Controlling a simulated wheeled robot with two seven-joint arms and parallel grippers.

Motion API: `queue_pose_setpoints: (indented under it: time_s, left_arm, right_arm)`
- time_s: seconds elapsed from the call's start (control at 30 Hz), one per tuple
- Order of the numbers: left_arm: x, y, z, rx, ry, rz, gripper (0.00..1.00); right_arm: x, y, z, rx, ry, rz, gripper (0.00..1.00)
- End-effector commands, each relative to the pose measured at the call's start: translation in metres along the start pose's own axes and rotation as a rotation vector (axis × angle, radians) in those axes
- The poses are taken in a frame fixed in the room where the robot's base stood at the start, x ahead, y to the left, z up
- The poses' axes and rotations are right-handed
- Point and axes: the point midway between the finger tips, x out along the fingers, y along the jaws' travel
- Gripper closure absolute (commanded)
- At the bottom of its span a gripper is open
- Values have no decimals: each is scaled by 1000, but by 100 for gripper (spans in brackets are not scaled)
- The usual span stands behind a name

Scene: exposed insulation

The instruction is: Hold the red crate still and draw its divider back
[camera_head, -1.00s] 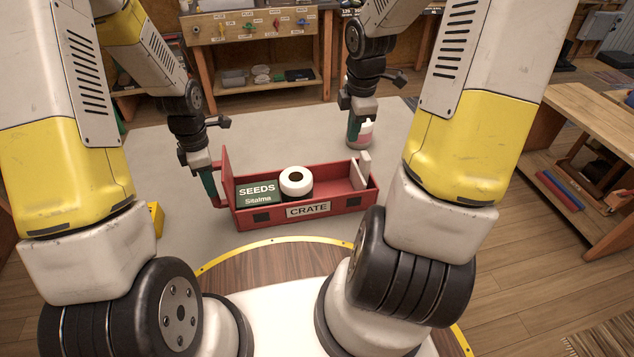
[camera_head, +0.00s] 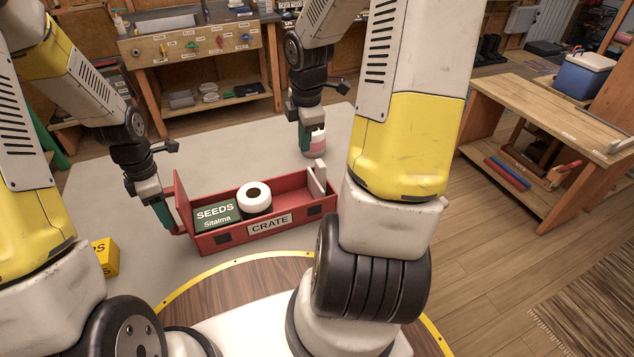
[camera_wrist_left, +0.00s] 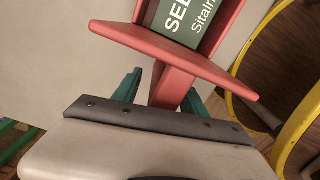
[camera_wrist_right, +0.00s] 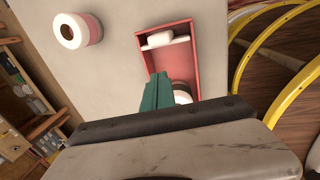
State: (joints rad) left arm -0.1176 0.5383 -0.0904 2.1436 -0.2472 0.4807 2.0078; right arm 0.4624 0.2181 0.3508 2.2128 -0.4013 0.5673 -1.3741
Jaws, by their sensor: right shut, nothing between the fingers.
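The red crate (camera_head: 218,240) stands on the grey surface, and its left end also shows in the left wrist view (camera_wrist_left: 180,55). Its pale divider (camera_head: 318,178) stands upright near the right end; the right wrist view shows it too (camera_wrist_right: 162,38). A green seeds box (camera_head: 215,214) and a white roll (camera_head: 256,197) sit left of it. My left gripper (camera_head: 163,212) is at the crate's left end, its fingers apart around the red handle (camera_wrist_left: 172,88), with a gap on one side. My right gripper (camera_head: 304,150) is shut and empty beyond the crate, near the divider end.
A yellow box (camera_head: 105,257) lies at the left. A workbench (camera_head: 195,45) is at the back, and a wooden table (camera_head: 545,105) at the right. The grey surface behind the crate is mostly clear.

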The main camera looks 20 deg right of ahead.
Motion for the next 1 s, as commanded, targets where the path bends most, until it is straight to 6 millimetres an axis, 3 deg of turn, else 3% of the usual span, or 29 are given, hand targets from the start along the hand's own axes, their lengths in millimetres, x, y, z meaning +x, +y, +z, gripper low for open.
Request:
queue_pose_setpoints:
  time_s: [0.2,0.33,0.73,1.0]
  left_arm:
    - [0,-1,0,2,2,-2,50]
    - [-11,1,0,2,0,3,50]
    - [-91,1,0,1,-1,4,50]
    - [-118,0,0,1,-1,1,50]
  right_arm:
    - [0,0,0,0,0,0,100]
    - [0,0,0,0,0,0,100]
    - [0,0,0,0,0,0,100]
    - [0,0,0,0,0,0,100]
